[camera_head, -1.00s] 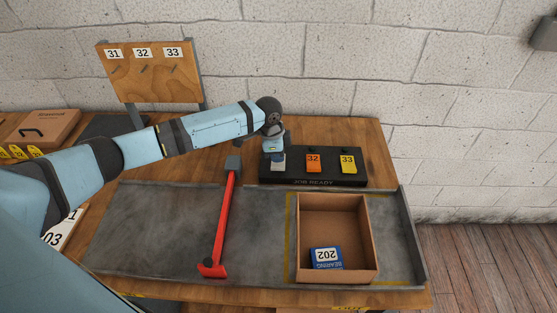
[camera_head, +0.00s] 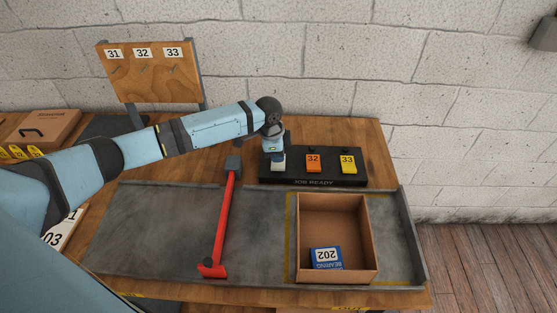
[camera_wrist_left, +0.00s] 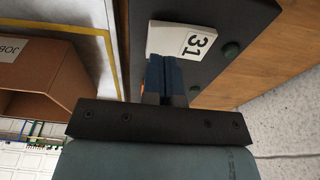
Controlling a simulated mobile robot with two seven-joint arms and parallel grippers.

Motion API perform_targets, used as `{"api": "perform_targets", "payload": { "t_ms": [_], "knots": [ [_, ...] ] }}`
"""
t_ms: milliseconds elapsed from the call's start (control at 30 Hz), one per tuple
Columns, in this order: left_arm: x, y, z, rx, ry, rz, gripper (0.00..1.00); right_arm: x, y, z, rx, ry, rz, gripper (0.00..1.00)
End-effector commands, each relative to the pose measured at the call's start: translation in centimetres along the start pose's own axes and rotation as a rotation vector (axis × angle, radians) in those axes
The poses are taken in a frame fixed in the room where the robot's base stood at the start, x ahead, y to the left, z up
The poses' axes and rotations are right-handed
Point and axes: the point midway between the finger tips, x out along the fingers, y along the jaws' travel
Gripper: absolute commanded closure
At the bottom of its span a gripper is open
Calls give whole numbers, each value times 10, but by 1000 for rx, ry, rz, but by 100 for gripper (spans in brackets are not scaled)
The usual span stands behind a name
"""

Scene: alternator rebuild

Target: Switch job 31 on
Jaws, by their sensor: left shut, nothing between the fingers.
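The switch panel marked JOB READY (camera_head: 313,181) lies on the bench behind the tray. The white switch 31 (camera_head: 278,165) is at its left end, partly hidden by my left gripper (camera_head: 276,153). In the left wrist view the white switch, marked 31 (camera_wrist_left: 182,40), is just beyond the fingertips of my left gripper (camera_wrist_left: 167,62). The gripper is shut and empty, right at the switch; I cannot tell whether it touches. The tilt of the switch is unclear. A dark green lamp (camera_wrist_left: 230,51) is beside it. My right gripper is not in view.
The orange switch 32 (camera_head: 314,163) and yellow switch 33 (camera_head: 348,164) are to the right. A red-handled tool (camera_head: 224,220) lies in the grey tray (camera_head: 150,225), left of an open carton (camera_head: 372,240) holding a blue box (camera_head: 326,258). A wooden board (camera_head: 150,80) stands at the back left.

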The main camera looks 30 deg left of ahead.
Motion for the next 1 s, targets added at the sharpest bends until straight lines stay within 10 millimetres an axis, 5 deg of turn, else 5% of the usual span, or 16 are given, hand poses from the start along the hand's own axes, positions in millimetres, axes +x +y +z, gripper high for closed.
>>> {"api": "perform_targets", "payload": {
  "t_ms": [1000],
  "knots": [
    [9, 0, 1, 0, 0, 0, 100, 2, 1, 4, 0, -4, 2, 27]
  ]
}}
